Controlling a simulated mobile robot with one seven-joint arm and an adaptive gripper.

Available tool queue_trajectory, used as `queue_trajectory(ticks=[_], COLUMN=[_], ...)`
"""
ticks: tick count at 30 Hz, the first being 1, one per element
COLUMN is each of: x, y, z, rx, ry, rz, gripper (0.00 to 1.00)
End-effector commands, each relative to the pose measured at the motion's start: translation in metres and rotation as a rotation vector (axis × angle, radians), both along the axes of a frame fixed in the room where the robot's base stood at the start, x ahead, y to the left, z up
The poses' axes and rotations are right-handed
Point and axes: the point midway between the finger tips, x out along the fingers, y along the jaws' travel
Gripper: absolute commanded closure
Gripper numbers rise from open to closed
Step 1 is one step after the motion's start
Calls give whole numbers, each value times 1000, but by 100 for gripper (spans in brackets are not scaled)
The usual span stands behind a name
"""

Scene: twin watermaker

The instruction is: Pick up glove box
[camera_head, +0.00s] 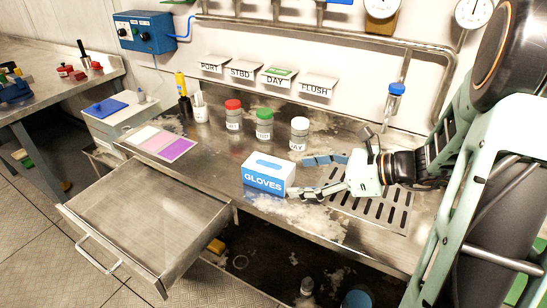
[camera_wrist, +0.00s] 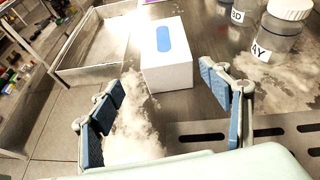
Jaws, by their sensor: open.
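The glove box (camera_head: 268,175) is a small white and blue carton marked GLOVES, upright on the steel bench near its front edge. In the wrist view the glove box (camera_wrist: 167,58) shows its white side and a blue oval on top, just ahead of the fingers and between their lines. My gripper (camera_head: 314,177) is open and empty, to the right of the box in the head view. In the wrist view my gripper (camera_wrist: 160,105) has its blue-padded fingers spread wide, with bare bench between them. I cannot tell from these views if a fingertip touches the box.
Jars with red (camera_head: 233,116), green (camera_head: 264,124) and white (camera_head: 299,133) lids stand behind the box. An open drawer (camera_head: 145,217) juts out at left. A slotted drain (camera_head: 372,204) lies under my gripper. White powdery patches mark the bench. A purple and white mat (camera_head: 163,142) lies left.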

Motion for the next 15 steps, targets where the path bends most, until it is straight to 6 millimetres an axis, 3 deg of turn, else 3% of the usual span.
queue_trajectory(ticks=[4, 15], x=[10, 32], y=[-2, 36], z=[-1, -18], rx=[65, 66], ry=[38, 40], rz=[-54, -56], gripper=[29, 29])
